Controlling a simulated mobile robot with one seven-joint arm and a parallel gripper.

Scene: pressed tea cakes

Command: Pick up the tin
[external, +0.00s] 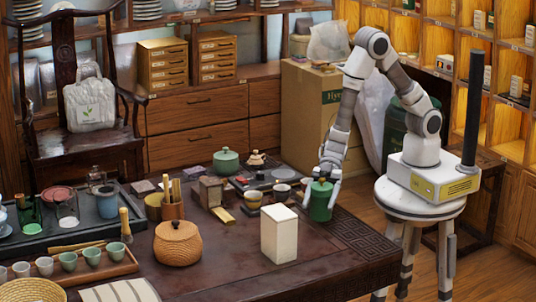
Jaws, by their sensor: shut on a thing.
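A green cylindrical tin (319,205) with a knobbed lid stands near the right part of the dark table (345,255). My gripper (321,181) comes down from above and is shut on the tin near its top. The fingers hide part of the lid. The tin looks upright; I cannot tell whether its base touches the table.
A white box (279,235) stands in front and left of the tin. Small cups (282,192) and a dark tray sit just behind and left. A woven lidded basket (177,242) is farther left. The table's right front corner is bare.

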